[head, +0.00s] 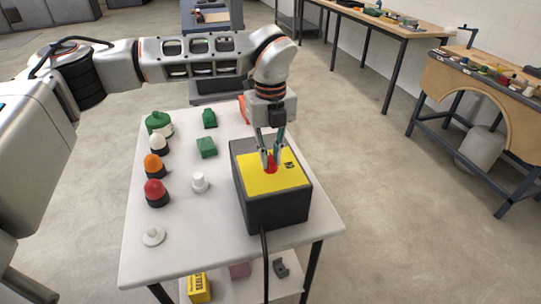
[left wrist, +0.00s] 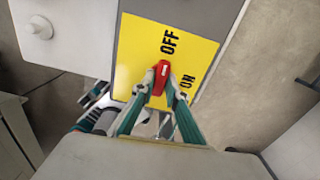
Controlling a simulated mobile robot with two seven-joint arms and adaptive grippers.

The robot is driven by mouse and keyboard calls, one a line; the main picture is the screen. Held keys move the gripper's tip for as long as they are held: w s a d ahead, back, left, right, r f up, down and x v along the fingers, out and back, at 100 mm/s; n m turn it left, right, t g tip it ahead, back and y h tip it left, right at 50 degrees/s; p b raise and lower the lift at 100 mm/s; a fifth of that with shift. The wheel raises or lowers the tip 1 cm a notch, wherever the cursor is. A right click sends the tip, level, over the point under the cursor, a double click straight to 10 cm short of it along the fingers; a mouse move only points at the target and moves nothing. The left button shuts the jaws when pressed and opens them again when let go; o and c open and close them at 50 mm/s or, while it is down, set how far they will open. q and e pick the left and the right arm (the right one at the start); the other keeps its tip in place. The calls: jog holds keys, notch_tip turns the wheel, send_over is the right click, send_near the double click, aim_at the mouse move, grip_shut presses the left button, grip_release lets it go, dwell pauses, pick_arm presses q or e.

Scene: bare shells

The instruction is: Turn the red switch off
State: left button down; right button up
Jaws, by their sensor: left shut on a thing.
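The red switch (head: 270,167) sits on the yellow top plate (head: 287,178) of a dark box (head: 277,211) on the white table. In the left wrist view the red switch (left wrist: 161,76) is a narrow handle. Its upper end lies near the word OFF, and ON is to its right; I cannot tell which setting it is in. My left gripper (head: 270,158) reaches down from above. Its fingertips (left wrist: 160,82) are closed on the sides of the red handle and hide part of it. My right gripper is not in view.
Left of the box stand red (head: 156,192), orange (head: 154,165) and white (head: 159,144) domed pieces, a white knob (head: 200,182) and green blocks (head: 206,147). A cable (head: 265,260) hangs down the front of the box. Workbenches (head: 480,85) stand at the right, beyond open floor.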

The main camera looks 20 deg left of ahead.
aim_at(271, 159)
pick_arm(q)
jog(key=c, duration=2)
grip_release()
jog(key=shift+c, duration=0.2)
jog(key=shift+r, duration=0.1)
notch_tip(271, 159, up, 12)
jog(key=shift+s, duration=0.1)
